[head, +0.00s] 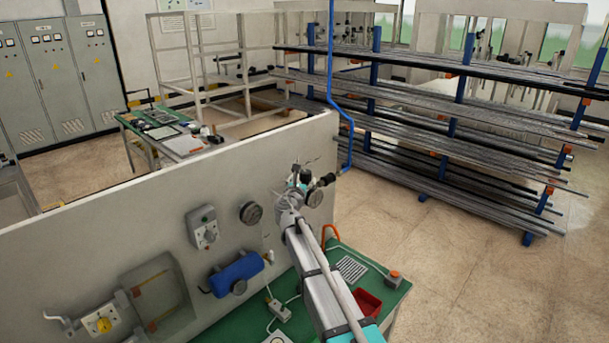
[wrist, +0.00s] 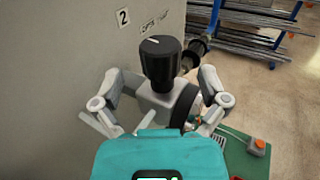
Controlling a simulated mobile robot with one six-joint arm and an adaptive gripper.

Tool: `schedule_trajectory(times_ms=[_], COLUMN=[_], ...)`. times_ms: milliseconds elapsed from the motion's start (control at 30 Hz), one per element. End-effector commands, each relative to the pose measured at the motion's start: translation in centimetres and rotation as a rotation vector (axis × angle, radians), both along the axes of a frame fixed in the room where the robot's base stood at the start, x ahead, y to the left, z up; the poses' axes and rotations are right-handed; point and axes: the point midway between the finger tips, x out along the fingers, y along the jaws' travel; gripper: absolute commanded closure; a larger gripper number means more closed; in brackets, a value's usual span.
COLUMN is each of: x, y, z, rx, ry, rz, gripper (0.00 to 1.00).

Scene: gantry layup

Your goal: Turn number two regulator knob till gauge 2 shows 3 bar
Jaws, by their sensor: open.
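The number two regulator knob (wrist: 160,62) is black and ribbed with a white mark on top, on a grey regulator body (wrist: 166,103). In the wrist view it stands between the two spread fingers of my gripper (wrist: 157,92), which look apart from it. A label "2" (wrist: 123,17) is on the panel beside it. In the head view my gripper (head: 296,183) is at the panel's right end and hides most of the regulator. A round gauge (head: 314,197) shows just right of my gripper; its reading is too small to tell.
The grey panel (head: 120,225) carries another gauge (head: 251,213), a switch box (head: 203,228) and a blue cylinder (head: 236,272). Below is a green bench (head: 385,294) with a red tray (head: 367,303) and an orange button (head: 394,276). A pipe rack (head: 440,115) stands behind; open floor lies at right.

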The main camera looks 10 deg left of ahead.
Motion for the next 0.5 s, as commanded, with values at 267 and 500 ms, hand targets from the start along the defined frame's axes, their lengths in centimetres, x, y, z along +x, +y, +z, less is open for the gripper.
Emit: schedule_trajectory(times_ms=[267,500], x=[3.5,4.3], y=[-0.5,-0.6], z=[0.0,0.0], rx=[0.000,0.000], ry=[0.000,0.000], rz=[-0.001,0.000], gripper=[0.07,0.07])
